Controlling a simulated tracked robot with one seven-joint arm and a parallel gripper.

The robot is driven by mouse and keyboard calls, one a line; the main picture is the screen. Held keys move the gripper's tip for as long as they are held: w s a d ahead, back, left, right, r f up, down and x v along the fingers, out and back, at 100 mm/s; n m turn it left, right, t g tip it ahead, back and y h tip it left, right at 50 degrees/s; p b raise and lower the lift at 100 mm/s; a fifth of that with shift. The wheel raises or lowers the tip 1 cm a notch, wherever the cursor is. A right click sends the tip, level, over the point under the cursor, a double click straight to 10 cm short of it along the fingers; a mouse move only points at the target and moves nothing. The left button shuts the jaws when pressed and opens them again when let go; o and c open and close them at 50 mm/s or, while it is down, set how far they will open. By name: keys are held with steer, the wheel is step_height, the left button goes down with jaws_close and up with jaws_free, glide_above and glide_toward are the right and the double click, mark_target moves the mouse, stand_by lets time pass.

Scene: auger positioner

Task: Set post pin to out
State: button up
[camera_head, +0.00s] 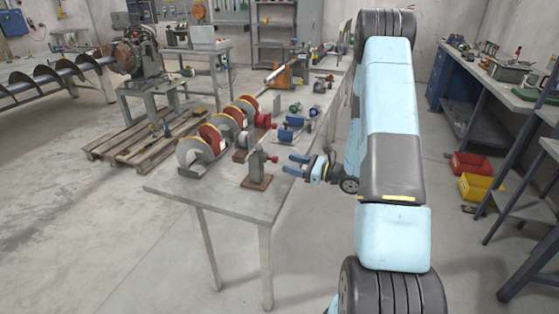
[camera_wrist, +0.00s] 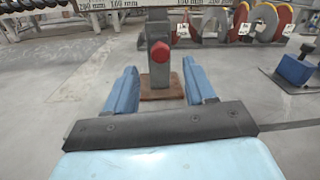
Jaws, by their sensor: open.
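A short grey post (camera_head: 256,166) stands upright on a rusty square base (camera_head: 257,182) near the front of the grey table. A red knob (camera_head: 273,158), which looks like the head of the post pin, sticks out of its side toward my gripper. In the wrist view the red knob (camera_wrist: 159,52) is on the near face of the post, ahead and centred between the fingers. My gripper (camera_head: 294,164) is open and empty, with its blue fingers pointing at the post, short of the knob. The pin's shaft is hidden, so its depth cannot be told.
Red and grey auger discs (camera_head: 197,150) stand on the table behind the post. A beam with a millimetre scale (camera_wrist: 110,4) crosses the top of the wrist view. The table around the post base is clear.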

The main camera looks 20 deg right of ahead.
mark_target(277, 160)
steer(key=x, duration=0.7)
jaws_close()
stand_by(0.5)
